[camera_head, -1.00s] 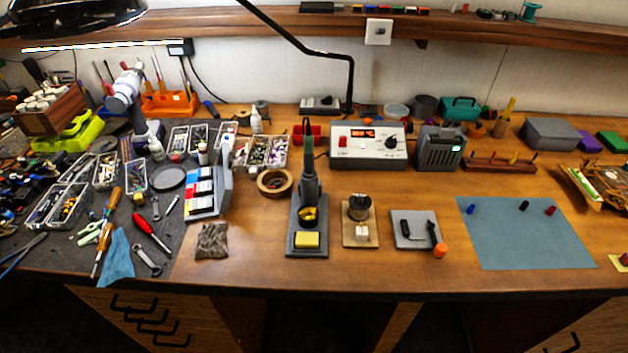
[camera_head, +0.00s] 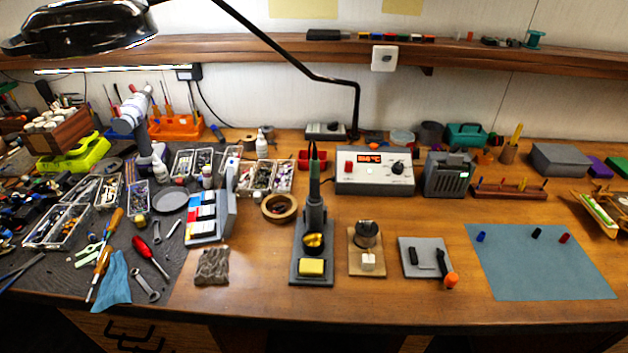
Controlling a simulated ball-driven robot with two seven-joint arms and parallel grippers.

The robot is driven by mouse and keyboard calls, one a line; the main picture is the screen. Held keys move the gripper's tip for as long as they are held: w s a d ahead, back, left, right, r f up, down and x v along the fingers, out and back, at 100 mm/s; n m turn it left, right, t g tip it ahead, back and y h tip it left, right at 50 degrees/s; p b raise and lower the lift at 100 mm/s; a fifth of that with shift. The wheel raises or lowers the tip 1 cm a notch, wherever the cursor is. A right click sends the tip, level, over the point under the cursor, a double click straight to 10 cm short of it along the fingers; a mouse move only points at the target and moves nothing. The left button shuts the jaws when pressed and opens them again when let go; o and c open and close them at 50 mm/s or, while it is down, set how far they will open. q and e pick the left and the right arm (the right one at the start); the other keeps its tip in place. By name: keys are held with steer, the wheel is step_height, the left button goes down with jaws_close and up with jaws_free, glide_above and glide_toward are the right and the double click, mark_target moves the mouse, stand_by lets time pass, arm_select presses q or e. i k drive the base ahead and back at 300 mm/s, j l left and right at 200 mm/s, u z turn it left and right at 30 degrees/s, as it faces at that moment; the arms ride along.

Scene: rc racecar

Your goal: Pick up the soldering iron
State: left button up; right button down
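The soldering iron (camera_head: 313,172) stands upright in its dark grey stand (camera_head: 297,268), near the middle of the workbench. A yellow sponge (camera_head: 312,267) and a coil of brass wool (camera_head: 313,242) sit at the front of the stand. The soldering station (camera_head: 375,185), with a lit red display, stands behind and to the right. Neither of my grippers is in view.
A tape roll (camera_head: 279,208) lies left of the stand, and a solder spool (camera_head: 367,234) stands to its right. A black lamp arm (camera_head: 290,60) crosses above. Tools and parts bins crowd the left. A blue mat (camera_head: 540,275) lies right; the front wood strip is mostly clear.

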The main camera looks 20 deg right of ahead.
mark_target(314, 196)
steer(key=z, duration=0.3)
steer(key=l+z, duration=0.25)
steer(key=z, duration=0.2)
steer(key=i+l+z, duration=0.2)
steer(key=z, duration=0.2)
steer(key=i+l+z, duration=0.1)
steer(key=z, duration=0.35)
steer(key=l, duration=0.05)
